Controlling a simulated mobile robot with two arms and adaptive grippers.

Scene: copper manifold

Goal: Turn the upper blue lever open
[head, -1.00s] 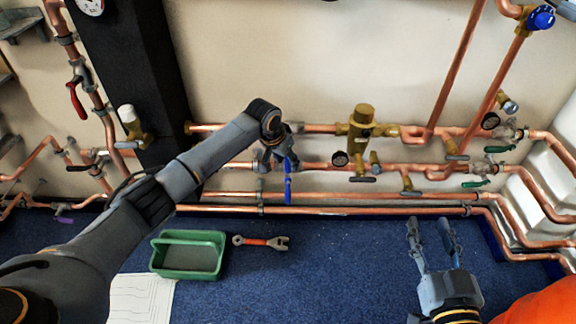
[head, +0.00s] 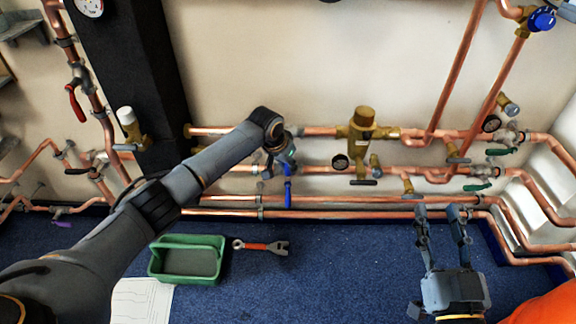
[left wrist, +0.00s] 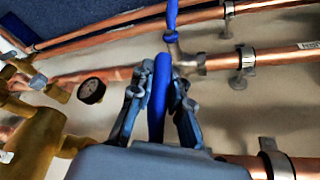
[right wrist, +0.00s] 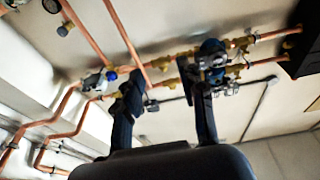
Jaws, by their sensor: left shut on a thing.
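My left gripper (head: 280,158) is in front of the middle pipes in the head view. In the left wrist view, its fingers (left wrist: 158,88) are closed around a blue lever (left wrist: 160,95), which stands between them. This appears to be the upper blue lever; the gripper and wrist mostly hide it in the head view. A second blue lever (head: 288,188) hangs down just below the gripper in the head view. It also shows beyond the fingertips in the left wrist view (left wrist: 172,14). My right gripper (head: 440,212) is open and empty, in front of the lower pipes at right.
Copper pipes (head: 350,200) run along the wall. Brass valves and a gauge (head: 340,162) are right of the left gripper. A green tray (head: 160,271) and a wrench (head: 262,247) lie on the blue floor. A black column (head: 130,60) stands at left.

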